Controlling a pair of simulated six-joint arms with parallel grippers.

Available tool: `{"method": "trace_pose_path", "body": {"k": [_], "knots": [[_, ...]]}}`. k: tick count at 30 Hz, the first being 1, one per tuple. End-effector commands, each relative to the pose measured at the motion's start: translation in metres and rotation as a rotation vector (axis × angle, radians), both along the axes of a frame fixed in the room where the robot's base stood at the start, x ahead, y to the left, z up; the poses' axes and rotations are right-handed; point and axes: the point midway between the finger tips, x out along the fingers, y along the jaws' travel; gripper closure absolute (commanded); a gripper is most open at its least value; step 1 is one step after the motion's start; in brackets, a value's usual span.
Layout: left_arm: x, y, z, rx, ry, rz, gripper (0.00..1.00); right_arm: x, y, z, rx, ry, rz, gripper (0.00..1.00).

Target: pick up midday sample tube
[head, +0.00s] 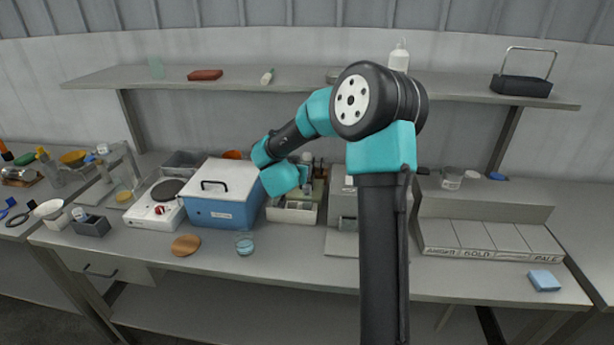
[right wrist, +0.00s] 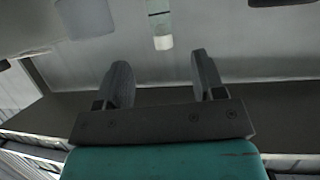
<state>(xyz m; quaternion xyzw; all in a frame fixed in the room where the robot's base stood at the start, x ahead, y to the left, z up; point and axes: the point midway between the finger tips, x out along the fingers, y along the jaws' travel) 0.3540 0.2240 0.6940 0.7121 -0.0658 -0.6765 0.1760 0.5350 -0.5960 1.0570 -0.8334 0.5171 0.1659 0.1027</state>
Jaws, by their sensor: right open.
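In the right wrist view my right gripper (right wrist: 160,64) is open, with nothing between its two fingers. A narrow pale-green, see-through piece with a white end (right wrist: 162,42) shows beyond the fingertips, at the top edge and apart from them; I cannot tell if it is the midday sample tube. In the head view the teal wrist of my right arm is above the bench by a white tray (head: 291,214). Several small upright things (head: 318,170) stand behind that tray, partly hidden by the arm. No tube label is readable. My left gripper is not in view.
A blue box with a white lid (head: 225,210) stands left of the tray, close to my wrist. A glass beaker (head: 245,245) and a brown disc (head: 186,245) lie in front. A shelf (head: 440,87) runs above. The bench front right of centre is mostly clear.

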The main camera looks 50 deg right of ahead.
Motion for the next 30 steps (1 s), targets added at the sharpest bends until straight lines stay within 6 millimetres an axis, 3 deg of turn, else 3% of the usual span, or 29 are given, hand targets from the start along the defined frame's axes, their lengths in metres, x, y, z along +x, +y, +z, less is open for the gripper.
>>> {"method": "trace_pose_path", "body": {"k": [12, 25, 30], "knots": [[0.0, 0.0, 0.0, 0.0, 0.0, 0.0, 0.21, 0.026, -0.053, -0.025, 0.0, 0.0, -0.002, 0.37], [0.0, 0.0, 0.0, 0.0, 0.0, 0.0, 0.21, 0.028, -0.057, -0.027, 0.0, 0.0, 0.0, 0.37], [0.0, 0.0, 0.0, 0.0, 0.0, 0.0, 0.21, 0.034, -0.069, -0.036, 0.0, 0.001, -0.002, 0.37]]}}
